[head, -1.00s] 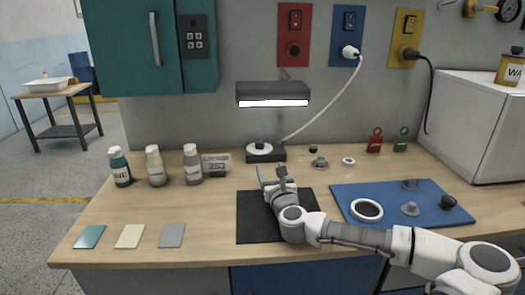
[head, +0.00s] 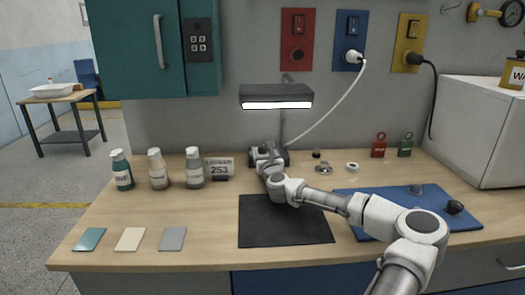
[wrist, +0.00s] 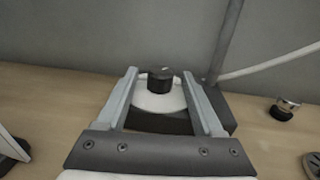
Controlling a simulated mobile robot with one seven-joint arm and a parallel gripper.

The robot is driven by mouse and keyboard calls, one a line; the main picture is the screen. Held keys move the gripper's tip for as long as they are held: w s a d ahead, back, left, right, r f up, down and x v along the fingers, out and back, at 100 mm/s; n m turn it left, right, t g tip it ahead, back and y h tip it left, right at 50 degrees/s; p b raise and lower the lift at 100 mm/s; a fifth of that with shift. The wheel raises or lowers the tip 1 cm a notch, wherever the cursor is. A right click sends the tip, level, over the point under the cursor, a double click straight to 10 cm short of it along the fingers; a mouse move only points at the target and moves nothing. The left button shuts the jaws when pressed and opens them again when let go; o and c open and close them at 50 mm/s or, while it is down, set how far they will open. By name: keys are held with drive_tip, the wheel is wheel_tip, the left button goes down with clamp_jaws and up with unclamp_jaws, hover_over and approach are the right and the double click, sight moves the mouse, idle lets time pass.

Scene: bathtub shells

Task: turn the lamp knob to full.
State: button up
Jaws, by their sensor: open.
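The lamp has a dark shade (head: 276,97) with a lit white strip under it, on a thin post at the back of the bench. Its dark base (wrist: 216,113) carries a white round dial (wrist: 159,98) with a black knob (wrist: 160,80) on it in the wrist view. My gripper (wrist: 162,84) is open, with its two fingers on either side of the dial and knob. The knob stands between the fingers with gaps on both sides; I cannot tell whether either finger touches the dial. In the head view my gripper (head: 264,155) hides most of the base and the knob.
A black mat (head: 275,235) and a blue mat (head: 470,225) lie in front. A white cord (head: 335,107) runs to the wall socket.

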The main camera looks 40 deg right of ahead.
drive_tip(key=shift+x, duration=0.95)
clamp_jaws()
